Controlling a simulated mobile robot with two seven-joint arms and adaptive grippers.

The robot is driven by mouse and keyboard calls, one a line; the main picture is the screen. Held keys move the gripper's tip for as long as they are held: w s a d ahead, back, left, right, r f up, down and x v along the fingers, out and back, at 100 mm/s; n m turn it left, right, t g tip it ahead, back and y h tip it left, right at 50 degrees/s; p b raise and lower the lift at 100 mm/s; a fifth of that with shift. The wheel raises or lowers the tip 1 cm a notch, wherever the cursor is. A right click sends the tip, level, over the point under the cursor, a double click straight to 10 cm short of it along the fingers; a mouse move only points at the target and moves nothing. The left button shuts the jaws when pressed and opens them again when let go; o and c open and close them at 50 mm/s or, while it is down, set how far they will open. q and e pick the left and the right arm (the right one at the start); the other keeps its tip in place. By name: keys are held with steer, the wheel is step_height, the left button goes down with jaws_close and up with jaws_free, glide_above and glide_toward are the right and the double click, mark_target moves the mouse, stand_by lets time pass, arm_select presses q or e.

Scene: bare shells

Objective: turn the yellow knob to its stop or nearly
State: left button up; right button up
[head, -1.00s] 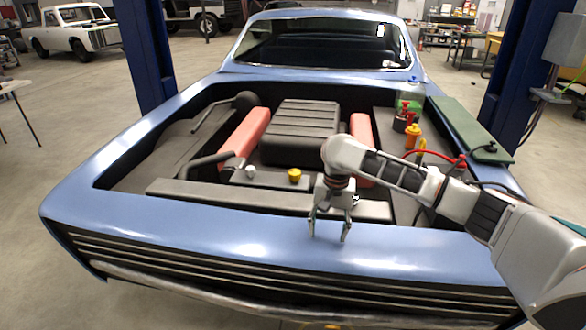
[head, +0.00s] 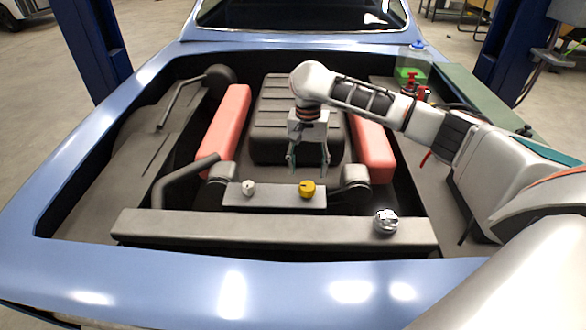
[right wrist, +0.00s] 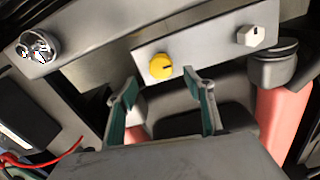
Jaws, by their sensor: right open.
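The yellow knob (head: 308,188) sits on a grey plate (head: 275,197) in the engine bay, with a white knob (head: 248,187) to its left. In the right wrist view the yellow knob (right wrist: 161,67) shows a dark mark on its face, just beyond the fingertips. My right gripper (head: 308,168) is open and empty, pointing down near the yellow knob and apart from it. Its two green-lined fingers (right wrist: 160,82) show in the right wrist view with the knob between and ahead of them. My left gripper is not in view.
A grey crossbar (head: 270,231) with a silver cap (head: 386,221) lies in front of the plate. Red covers (head: 222,130) flank the dark ribbed engine block (head: 270,95). The blue car body (head: 230,285) surrounds the bay.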

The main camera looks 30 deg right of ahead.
mark_target(307, 185)
steer(key=shift+w, duration=0.3)
steer(key=shift+f, duration=0.25)
steer(key=shift+s+d+f, duration=0.1)
steer(key=shift+f, duration=1.65)
steer(key=shift+s+d+f, duration=0.1)
steer(key=shift+f, duration=1.65)
steer(key=c, duration=1.1)
